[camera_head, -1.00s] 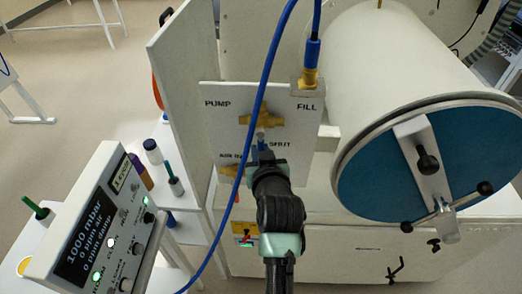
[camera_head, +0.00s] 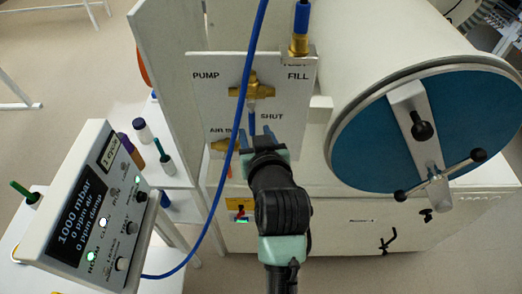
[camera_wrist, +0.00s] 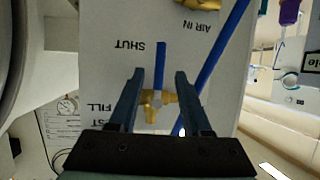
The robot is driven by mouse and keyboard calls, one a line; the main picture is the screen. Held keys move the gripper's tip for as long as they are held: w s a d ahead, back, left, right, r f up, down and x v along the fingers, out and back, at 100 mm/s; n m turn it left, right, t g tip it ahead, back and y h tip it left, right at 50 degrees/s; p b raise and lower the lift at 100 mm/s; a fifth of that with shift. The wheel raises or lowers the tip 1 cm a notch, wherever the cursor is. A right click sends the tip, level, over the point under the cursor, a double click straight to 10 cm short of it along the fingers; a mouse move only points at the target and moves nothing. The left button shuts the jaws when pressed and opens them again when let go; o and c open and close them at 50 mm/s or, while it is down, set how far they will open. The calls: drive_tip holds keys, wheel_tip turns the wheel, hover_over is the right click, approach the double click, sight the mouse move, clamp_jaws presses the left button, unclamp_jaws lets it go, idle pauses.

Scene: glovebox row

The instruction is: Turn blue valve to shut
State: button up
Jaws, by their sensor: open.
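The blue valve handle (camera_head: 252,119) points down from its brass valve body (camera_head: 250,91) on the white panel, with its end beside the SHUT label. In the wrist view, the handle (camera_wrist: 160,66) lies between my two fingers, with gaps on both sides, and the brass body (camera_wrist: 157,104) also shows between them. My gripper (camera_head: 261,134) is open and empty just below the handle in the head view; its fingers also show in the wrist view (camera_wrist: 159,74). How far the fingertips stand from the panel is hard to tell.
A blue hose (camera_head: 243,120) hangs across the panel left of the handle. A brass AIR IN fitting (camera_head: 223,145) sits at lower left. The round blue chamber door (camera_head: 400,150) is at right, and a tilted display box (camera_head: 90,205) stands at left.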

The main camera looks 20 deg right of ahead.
drive_tip(key=b+v, duration=0.1)
drive_tip(key=v, duration=0.6)
idle(0.7)
drive_tip(key=w+a+r+t, duration=0.15)
drive_tip(key=r+t, duration=0.25)
drive_tip(key=r, duration=0.7)
drive_tip(key=w+a+r+t, duration=0.1)
drive_tip(key=a+r+t, duration=0.2)
drive_tip(key=r, duration=0.9)
drive_tip(key=s+a+r+t, duration=0.1)
drive_tip(key=s+r+t, duration=0.1)
drive_tip(key=r, duration=0.4)
drive_tip(key=s+a+r+t, duration=0.2)
drive_tip(key=s+r, duration=0.2)
drive_tip(key=r, duration=0.2)
drive_tip(key=s+a+r+n+t+y+b, duration=0.1)
drive_tip(key=s+r+t, duration=0.2)
drive_tip(key=r, duration=0.3)
drive_tip(key=shift+s+a+r, duration=0.3)
drive_tip(key=shift+s+a, duration=0.1)
drive_tip(key=shift+s, duration=0.15)
